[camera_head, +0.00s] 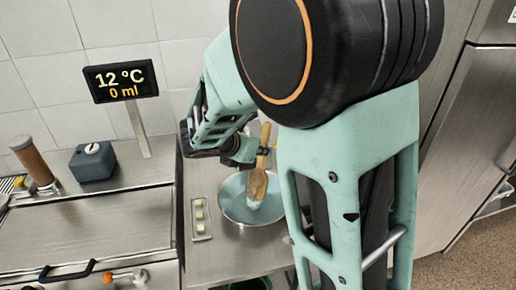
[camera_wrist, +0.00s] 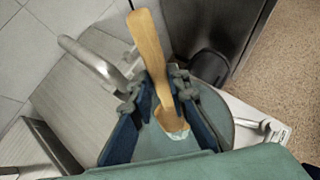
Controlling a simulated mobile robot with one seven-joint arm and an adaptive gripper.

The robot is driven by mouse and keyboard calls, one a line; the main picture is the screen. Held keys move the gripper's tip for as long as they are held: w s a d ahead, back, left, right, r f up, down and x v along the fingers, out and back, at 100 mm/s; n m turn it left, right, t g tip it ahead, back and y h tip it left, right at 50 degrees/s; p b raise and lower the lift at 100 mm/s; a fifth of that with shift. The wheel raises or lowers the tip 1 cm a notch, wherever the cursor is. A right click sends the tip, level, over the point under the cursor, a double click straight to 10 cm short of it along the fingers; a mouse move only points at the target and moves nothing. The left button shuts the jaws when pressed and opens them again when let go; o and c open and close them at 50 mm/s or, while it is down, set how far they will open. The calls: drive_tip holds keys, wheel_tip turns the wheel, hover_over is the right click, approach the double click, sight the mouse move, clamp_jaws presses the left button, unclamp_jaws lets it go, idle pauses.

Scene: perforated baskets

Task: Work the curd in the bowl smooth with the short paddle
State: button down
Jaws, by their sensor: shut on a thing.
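My gripper (camera_head: 262,151) is shut on the short wooden paddle (camera_head: 259,183), which I hold steeply over the bowl. In the wrist view the paddle (camera_wrist: 150,50) passes between the two dark fingers (camera_wrist: 154,88). Its handle sticks out beyond them and its broad end points to the bowl. The pale blue-grey bowl (camera_head: 235,206) stands on the metal counter below. Whitish curd (camera_head: 253,205) shows at the paddle's lower end, and also in the wrist view (camera_wrist: 182,134). I cannot tell whether it clings to the paddle or lies in the bowl. My arm covers the area right of the bowl.
A narrow tray (camera_head: 202,236) with small pale blocks lies left of the bowl. A display (camera_head: 120,79) reads 12 °C and 0 ml. A grey box with a dial (camera_head: 92,162) and a brown cylinder (camera_head: 33,160) stand at left. The metal counter (camera_head: 220,262) is bare in front of the bowl.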

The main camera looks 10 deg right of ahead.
drive_tip(key=shift+w+a+r, duration=0.1)
drive_tip(key=shift+w+a, duration=0.25)
drive_tip(key=shift+w, duration=0.25)
drive_tip(key=shift+s+d, duration=0.6)
drive_tip(key=shift+s, duration=0.1)
drive_tip(key=shift+w+a, duration=0.1)
drive_tip(key=shift+w+a+f, duration=0.3)
drive_tip(key=shift+w+a, duration=0.2)
drive_tip(key=shift+a, duration=0.2)
wheel_tip(320, 180, up, 9)
drive_tip(key=p, duration=0.7)
drive_tip(key=shift+p, duration=0.35)
drive_tip(key=shift+w+d, duration=0.1)
